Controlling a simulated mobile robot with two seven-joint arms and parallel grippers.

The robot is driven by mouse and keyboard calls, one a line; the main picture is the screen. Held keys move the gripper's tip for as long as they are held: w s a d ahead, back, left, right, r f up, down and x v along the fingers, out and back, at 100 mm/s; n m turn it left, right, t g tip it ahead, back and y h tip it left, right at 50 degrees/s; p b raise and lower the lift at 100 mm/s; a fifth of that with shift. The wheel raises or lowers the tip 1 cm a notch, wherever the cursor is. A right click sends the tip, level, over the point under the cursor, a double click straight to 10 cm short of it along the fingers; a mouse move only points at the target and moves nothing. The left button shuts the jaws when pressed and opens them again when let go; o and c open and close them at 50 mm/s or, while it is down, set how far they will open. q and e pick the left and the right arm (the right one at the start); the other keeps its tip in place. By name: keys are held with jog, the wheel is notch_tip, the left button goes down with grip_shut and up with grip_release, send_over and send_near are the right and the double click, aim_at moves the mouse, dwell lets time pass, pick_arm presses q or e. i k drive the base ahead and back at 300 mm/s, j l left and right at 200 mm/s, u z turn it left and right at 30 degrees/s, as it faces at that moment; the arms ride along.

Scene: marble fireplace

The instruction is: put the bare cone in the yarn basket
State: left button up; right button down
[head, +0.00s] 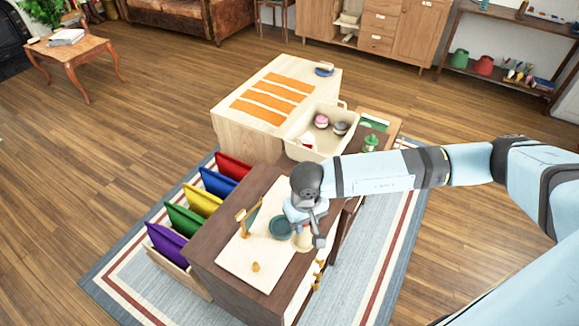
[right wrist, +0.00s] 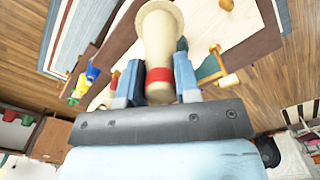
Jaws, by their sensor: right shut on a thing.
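The bare cone (head: 303,240) is cream coloured and mostly hidden by my right gripper (head: 307,226) in the head view. In the right wrist view the cone (right wrist: 158,40) shows a flared end and a red band, and it sits between the two fingers of my right gripper (right wrist: 158,80), which is shut on it. The cone is over the pale board on the dark cabinet; whether it touches the board I cannot tell. The yarn basket (head: 301,152) is a cream tub behind the gripper, with a few yarn balls inside. My left gripper is not in view.
On the pale board (head: 240,262) are a teal round piece (head: 281,227), a wooden stand (head: 241,217) and a small wooden knob (head: 255,267). Coloured folders (head: 185,219) line the left side. A light wood cabinet (head: 235,125) with orange strips stands behind.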

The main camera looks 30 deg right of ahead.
aim_at(317, 136)
jog(key=k, duration=0.65)
jog(key=k+u, duration=0.3)
jog(key=k+j+u, duration=0.15)
jog(key=k+u, duration=0.2)
jog(key=u, duration=0.45)
jog(key=l+u, duration=0.15)
jog(key=u, duration=0.25)
jog(key=l+u, duration=0.1)
jog(key=u, duration=0.35)
jog(key=k+l, duration=0.1)
jog(key=l, duration=0.45)
jog(key=k+l, duration=0.15)
jog(key=l, duration=0.4)
jog(key=k+l, duration=0.1)
jog(key=l, duration=0.5)
jog(key=k+l, duration=0.15)
jog(key=l, duration=0.4)
jog(key=k+l, duration=0.1)
jog(key=l, duration=0.45)
jog(key=k+l, duration=0.15)
jog(key=l, duration=0.4)
jog(key=k+l, duration=0.1)
jog(key=l, duration=0.45)
jog(key=k+l, duration=0.15)
jog(key=l, duration=0.45)
